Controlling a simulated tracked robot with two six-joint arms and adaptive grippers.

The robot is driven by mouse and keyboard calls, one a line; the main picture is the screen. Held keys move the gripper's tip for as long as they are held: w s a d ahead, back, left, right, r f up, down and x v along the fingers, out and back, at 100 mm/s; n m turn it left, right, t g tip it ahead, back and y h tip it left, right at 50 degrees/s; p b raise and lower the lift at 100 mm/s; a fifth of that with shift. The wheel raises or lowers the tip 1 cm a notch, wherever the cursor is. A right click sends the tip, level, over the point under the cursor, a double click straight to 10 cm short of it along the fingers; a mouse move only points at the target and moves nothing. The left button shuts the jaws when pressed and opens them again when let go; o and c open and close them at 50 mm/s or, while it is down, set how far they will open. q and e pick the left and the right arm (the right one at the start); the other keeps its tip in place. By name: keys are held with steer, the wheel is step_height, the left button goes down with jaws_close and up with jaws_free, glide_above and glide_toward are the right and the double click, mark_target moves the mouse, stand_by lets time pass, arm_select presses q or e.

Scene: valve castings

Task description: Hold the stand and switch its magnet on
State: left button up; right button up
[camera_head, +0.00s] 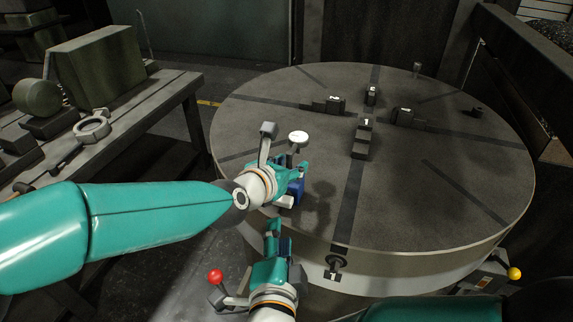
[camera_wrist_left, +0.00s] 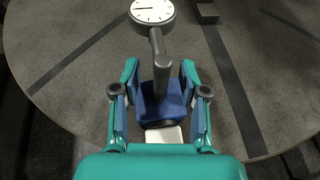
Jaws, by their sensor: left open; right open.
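The stand has a blue base (camera_head: 296,190) near the left front edge of the round table, with a grey post and a white dial (camera_head: 298,138). In the left wrist view the base (camera_wrist_left: 163,102) stands between the two fingers of my open left gripper (camera_wrist_left: 160,75), with the post rising from it and the dial (camera_wrist_left: 152,10) beyond. I cannot tell whether the fingers touch it. A pale piece (camera_wrist_left: 165,134) shows at the base's near side; the magnet switch is not clearly made out. My right gripper (camera_head: 277,233) is open and empty, below and in front of the stand by the table's rim.
The round table (camera_head: 440,150) carries several dark stepped blocks with number marks, such as block 1 (camera_head: 366,124), around its middle. A red-knobbed lever (camera_head: 215,277) is at lower left, a yellow knob (camera_head: 514,273) at lower right. A bench (camera_head: 165,100) with castings stands left.

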arm_select(q)
jaws_close()
stand_by(1.4)
